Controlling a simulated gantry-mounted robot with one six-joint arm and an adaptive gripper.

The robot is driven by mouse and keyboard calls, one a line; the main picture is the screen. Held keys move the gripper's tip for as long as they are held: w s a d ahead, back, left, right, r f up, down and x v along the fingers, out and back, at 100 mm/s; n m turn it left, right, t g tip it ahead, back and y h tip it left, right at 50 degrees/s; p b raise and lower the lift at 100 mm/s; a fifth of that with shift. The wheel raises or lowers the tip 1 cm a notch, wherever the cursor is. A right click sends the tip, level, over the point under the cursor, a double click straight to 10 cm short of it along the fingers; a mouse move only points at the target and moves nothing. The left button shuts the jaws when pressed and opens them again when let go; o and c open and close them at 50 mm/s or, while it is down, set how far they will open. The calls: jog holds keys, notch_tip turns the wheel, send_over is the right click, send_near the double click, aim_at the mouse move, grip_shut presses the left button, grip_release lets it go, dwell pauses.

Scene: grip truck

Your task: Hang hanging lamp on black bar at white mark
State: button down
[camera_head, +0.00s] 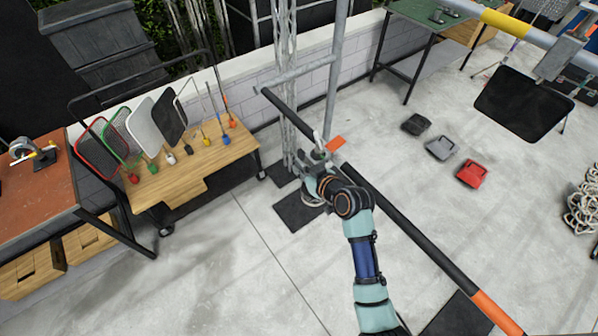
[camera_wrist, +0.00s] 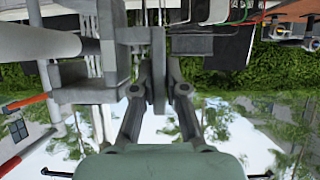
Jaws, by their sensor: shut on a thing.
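The black bar (camera_head: 408,225) runs diagonally through the head view, from the upper left to an orange band at lower right. A small white patch (camera_head: 318,137) shows on it just above my gripper (camera_head: 316,182); I cannot tell its full extent. In the wrist view my gripper (camera_wrist: 158,98) is shut on a thin upright plate of a grey metal clamp (camera_wrist: 88,80), which seems to be the hanging lamp's mount. The lamp body is mostly hidden behind my wrist in the head view. Whether the clamp touches the bar cannot be told.
An orange piece (camera_head: 335,143) sits close beside my gripper. A grey upright pole (camera_head: 336,75) and truss stand behind. A wooden cart (camera_head: 215,160) with several coloured flags is at left. Another bar (camera_head: 508,24) with a black panel (camera_head: 524,103) is at upper right.

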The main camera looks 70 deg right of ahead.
aim_at(320, 160)
jog(key=shift+s+d+r+b, duration=0.1)
jog(key=shift+s+d+b, duration=0.45)
jog(key=shift+d, duration=0.4)
jog(key=shift+s+d+b, duration=0.3)
jog(key=shift+s+d, duration=0.35)
jog(key=shift+d, duration=0.35)
jog(key=shift+s+d+r+b, duration=0.1)
jog(key=shift+s+d+b, duration=0.45)
jog(key=shift+d, duration=0.4)
jog(key=shift+f, duration=0.45)
jog(key=shift+f+b, duration=0.7)
jog(key=shift+b, duration=0.15)
